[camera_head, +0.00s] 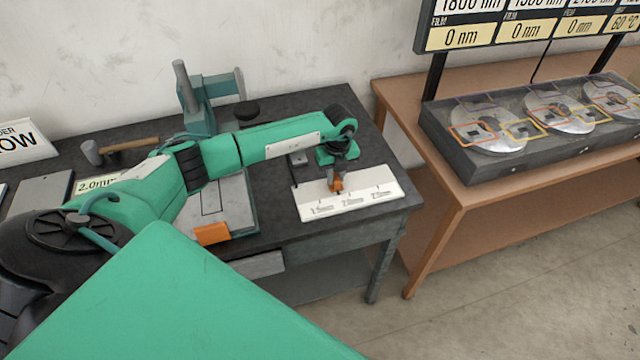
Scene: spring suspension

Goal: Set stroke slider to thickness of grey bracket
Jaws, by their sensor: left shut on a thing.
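The stroke slider is a small orange block (336,184) on a white scale plate (388,180) at the right end of the dark workbench. The plate has three marked labels; the small print is hard to read. The orange block stands between the left and middle marks, seemingly nearer the middle one. My left gripper (337,172) points down over it and is shut on it; the fingertips are small and partly hidden. A flat grey piece (42,194), perhaps the grey bracket, lies at the bench's left, beside a card reading "2.0mm" (92,184). My right gripper is out of view.
A grey panel with an orange block (211,233) lies partly under my left arm. A teal fixture (200,103) and a hammer (115,148) stand or lie at the back. A brown table (455,184) with a disc unit (462,160) is at right.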

